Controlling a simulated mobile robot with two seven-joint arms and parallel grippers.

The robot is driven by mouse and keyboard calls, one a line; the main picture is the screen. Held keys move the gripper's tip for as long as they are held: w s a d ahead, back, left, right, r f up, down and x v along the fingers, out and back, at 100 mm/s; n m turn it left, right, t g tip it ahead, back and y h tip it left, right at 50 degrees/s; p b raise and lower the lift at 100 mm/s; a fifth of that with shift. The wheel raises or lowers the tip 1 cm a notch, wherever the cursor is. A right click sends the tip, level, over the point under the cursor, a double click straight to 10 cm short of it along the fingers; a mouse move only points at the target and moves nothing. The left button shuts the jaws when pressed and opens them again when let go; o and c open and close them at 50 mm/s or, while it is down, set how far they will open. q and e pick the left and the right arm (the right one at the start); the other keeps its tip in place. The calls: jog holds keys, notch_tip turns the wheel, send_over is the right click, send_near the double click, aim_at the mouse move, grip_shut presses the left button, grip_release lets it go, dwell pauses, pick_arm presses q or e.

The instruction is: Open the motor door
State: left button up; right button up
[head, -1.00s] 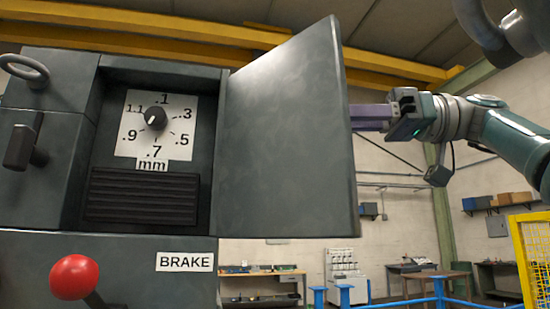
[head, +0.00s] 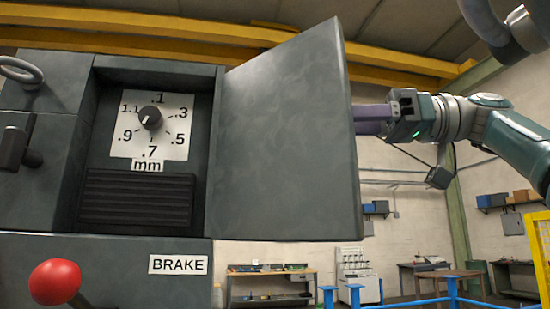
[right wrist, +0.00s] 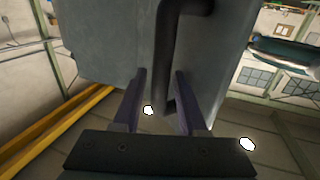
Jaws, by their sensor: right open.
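The motor door (head: 285,145) is a dark grey panel, hinged at its left edge and swung wide open in the head view. Behind it the recess shows a white dial plate (head: 177,140) with a black knob (head: 150,117) and a black vent. My right gripper (head: 362,119) is at the door's right edge, its purple fingers partly hidden behind the door. In the right wrist view the right gripper (right wrist: 160,95) is open, with the door's dark bar handle (right wrist: 172,65) between its fingers; contact cannot be told. The left gripper is not in view.
A red ball-topped lever (head: 55,282) stands below the recess, beside the BRAKE label (head: 178,265). Another handle (head: 15,145) sticks out at the left. Workbenches (head: 270,285) and blue railing stand well back; a yellow fence (head: 540,250) is at the right.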

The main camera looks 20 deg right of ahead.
jog(key=shift+o, duration=0.8)
jog(key=shift+d, duration=0.1)
jog(key=shift+s+d, duration=0.1)
jog(key=shift+d, duration=0.1)
jog(key=b+v, duration=0.2)
jog(key=v, duration=0.7)
jog(key=shift+d+b, duration=0.15)
jog(key=shift+b, duration=0.15)
jog(key=shift+s, duration=0.1)
